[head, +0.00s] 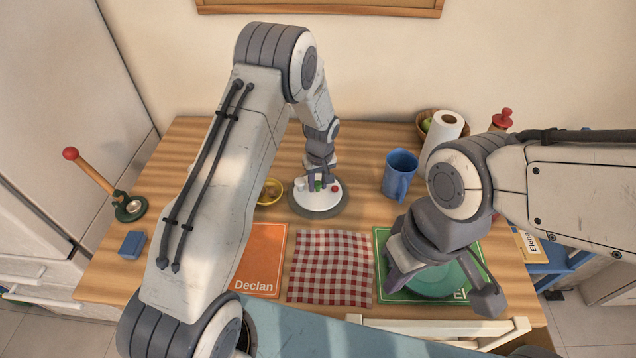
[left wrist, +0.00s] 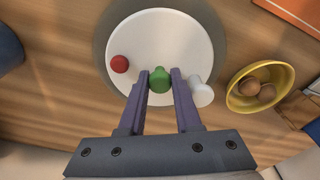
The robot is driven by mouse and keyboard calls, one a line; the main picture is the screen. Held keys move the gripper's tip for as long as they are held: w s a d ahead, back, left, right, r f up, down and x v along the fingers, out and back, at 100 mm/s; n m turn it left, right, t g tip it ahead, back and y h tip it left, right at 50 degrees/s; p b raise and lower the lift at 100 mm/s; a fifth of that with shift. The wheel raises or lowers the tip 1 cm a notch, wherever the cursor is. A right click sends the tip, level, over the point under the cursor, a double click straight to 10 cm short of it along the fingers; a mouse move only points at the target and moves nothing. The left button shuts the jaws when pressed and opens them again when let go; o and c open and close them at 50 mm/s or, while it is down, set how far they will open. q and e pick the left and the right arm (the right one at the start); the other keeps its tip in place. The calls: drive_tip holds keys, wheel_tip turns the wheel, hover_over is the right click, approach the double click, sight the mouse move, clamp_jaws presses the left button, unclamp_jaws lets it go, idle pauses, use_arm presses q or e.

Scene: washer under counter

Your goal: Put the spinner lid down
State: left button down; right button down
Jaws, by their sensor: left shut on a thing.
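The spinner lid (head: 318,200) is a round white disc with a green knob (left wrist: 160,79) near its middle, a red knob (left wrist: 119,64) and a white upright piece (left wrist: 202,91). My left gripper (head: 317,184) points down at it and is shut on the green knob; it also shows in the left wrist view (left wrist: 160,82). The lid is level over a grey round mat (head: 322,214) on the table. I cannot tell whether it touches the mat. My right gripper (head: 440,288) is open, its fingers apart above a teal plate (head: 436,278).
A yellow bowl (head: 272,191) stands close left of the lid in the head view. A blue mug (head: 399,174) and paper towel roll (head: 442,138) stand to the right. An orange placemat (head: 262,262), checked cloth (head: 331,267) and green placemat (head: 385,240) lie in front.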

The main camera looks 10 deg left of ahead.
use_arm(q)
drive_tip(key=c, duration=0.6)
unclamp_jaws()
drive_tip(key=shift+f, duration=0.1)
